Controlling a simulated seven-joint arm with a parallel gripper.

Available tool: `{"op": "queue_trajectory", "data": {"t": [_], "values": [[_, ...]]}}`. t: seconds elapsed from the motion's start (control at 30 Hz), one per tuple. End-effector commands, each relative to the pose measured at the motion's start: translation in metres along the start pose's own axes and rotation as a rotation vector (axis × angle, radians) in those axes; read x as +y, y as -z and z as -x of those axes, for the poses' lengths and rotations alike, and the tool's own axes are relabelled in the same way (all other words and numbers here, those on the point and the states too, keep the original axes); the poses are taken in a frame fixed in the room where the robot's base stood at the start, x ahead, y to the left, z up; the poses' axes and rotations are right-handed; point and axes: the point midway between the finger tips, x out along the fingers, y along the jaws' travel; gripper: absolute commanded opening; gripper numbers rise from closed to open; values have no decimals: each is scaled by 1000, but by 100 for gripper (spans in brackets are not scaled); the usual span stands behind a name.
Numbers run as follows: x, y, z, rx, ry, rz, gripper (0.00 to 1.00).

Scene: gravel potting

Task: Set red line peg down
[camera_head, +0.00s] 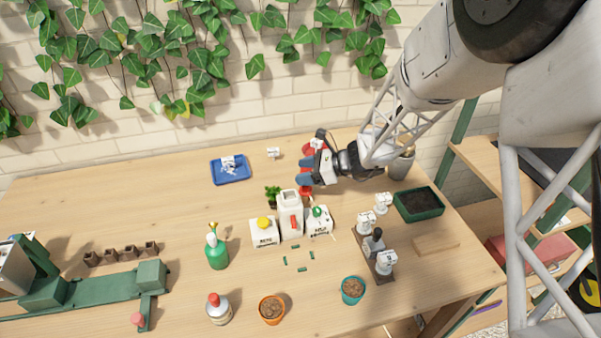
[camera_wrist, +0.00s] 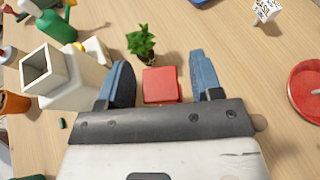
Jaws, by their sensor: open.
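The red line peg (camera_wrist: 160,85) shows as a red block between my gripper's two blue fingers in the wrist view. A gap shows on either side of it. In the head view a bit of the red peg (camera_head: 305,190) shows just below the fingertips, close to the tabletop. My gripper (camera_head: 305,178) is open behind the white containers; its fingers (camera_wrist: 160,82) straddle the peg in the wrist view. The peg's lower end and its contact with the table are hard to make out.
A tall open white container (camera_head: 290,205) and a small green plant (camera_head: 272,195) stand close by. A red dish (camera_wrist: 306,92) lies to the right in the wrist view. A blue tray (camera_head: 230,170) is at the back left. The wood between them is clear.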

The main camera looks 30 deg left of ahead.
Motion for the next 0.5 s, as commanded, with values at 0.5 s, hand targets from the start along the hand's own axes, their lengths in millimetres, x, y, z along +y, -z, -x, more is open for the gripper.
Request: {"op": "queue_trajectory", "data": {"t": [0.5], "values": [[0, 0, 75, -1, 3, 0, 59]]}}
